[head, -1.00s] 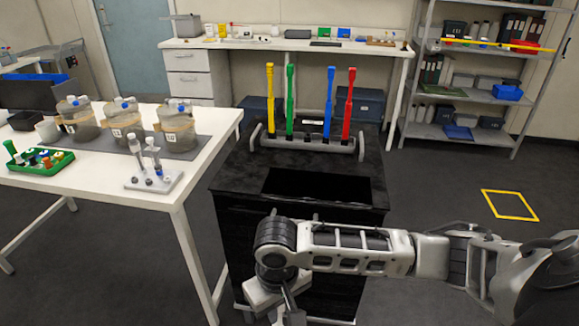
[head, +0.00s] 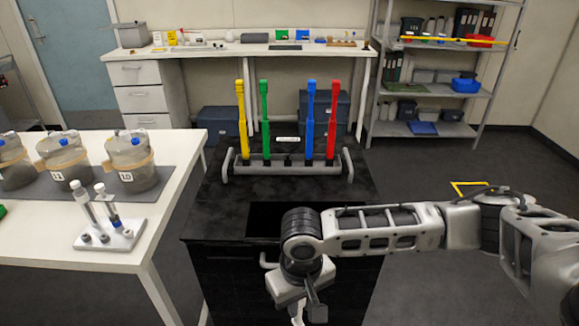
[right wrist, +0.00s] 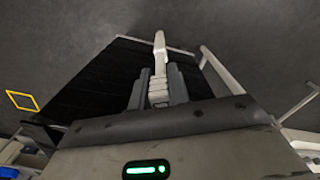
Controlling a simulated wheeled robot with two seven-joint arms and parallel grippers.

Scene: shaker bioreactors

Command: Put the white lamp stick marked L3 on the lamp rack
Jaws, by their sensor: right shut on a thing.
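The lamp rack (head: 262,165) is a grey frame on top of the black cabinet. A yellow stick (head: 244,115), a green stick (head: 264,115), a blue stick (head: 310,115) and a red stick (head: 332,115) stand upright in it. An empty gap lies between green and blue, with a small white label (head: 288,139) there. My right gripper (head: 304,314) is low in front of the cabinet, cut by the bottom edge. In the right wrist view its fingers (right wrist: 161,82) are shut on a white lamp stick (right wrist: 160,50); its marking is not legible. My left gripper is out of view.
The black cabinet (head: 222,212) has a dark recess (head: 262,220) in front of the rack. A white table (head: 40,235) at left holds glass vessels (head: 130,165) and a small tube stand (head: 110,235). A back bench (head: 235,50) and shelves (head: 440,88) stand farther off.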

